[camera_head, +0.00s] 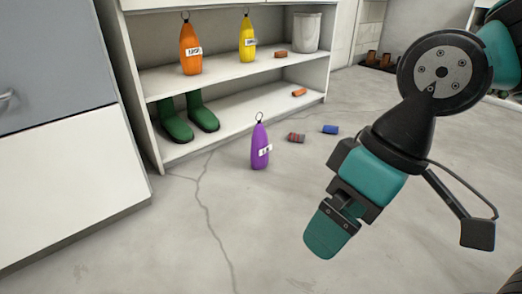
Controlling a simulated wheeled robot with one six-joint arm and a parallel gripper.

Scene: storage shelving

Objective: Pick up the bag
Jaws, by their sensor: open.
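A purple bag-like item (260,148) with a ring on top and a white label stands upright on the grey floor, in front of the shelf. Similar orange (189,50) and yellow (247,40) ones stand on the upper shelf board. My gripper (335,230) is at the right, in front of the purple one and to its right in the picture, apart from it. Its jaws are open, and I see nothing held between them. The far jaw is largely hidden by the wrist.
A white shelf unit (222,72) holds green boots (188,118), a pale bucket (306,31) and small orange pieces. A white and grey cabinet (65,175) stands left. The front floor is clear.

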